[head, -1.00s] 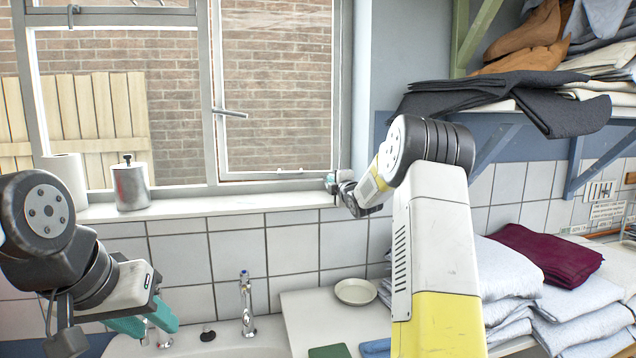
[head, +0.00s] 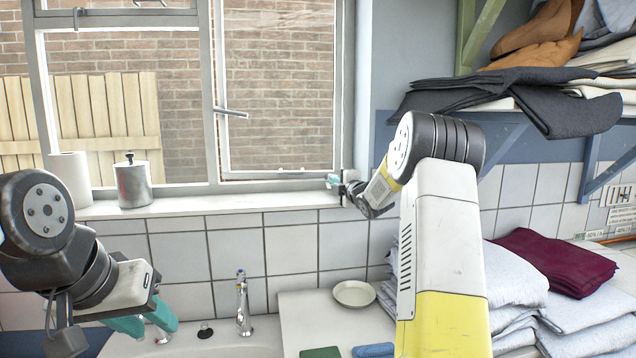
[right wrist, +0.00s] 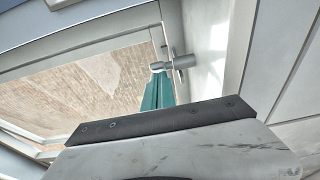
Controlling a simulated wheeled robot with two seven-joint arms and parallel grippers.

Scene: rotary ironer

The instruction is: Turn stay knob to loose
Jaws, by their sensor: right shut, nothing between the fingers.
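The stay knob (right wrist: 181,62) is a small grey metal cylinder at the window frame's edge in the right wrist view. My right gripper (right wrist: 158,68) has its teal fingers shut together with nothing between them. Its tips are right beside the knob's left end; I cannot tell if they touch. In the head view my right gripper (head: 333,182) is at the lower right corner of the window (head: 277,100), small and partly hidden by its wrist, and the knob cannot be made out there. My left gripper (head: 146,324) is open and empty, low at the left above the sink.
The sill (head: 230,206) holds a metal canister (head: 132,185) and a white roll (head: 70,178). Below are a tap (head: 243,305), a small dish (head: 354,293) and folded laundry (head: 515,275). A shelf with cloths (head: 520,98) is at the upper right. The wall flanks my right gripper closely.

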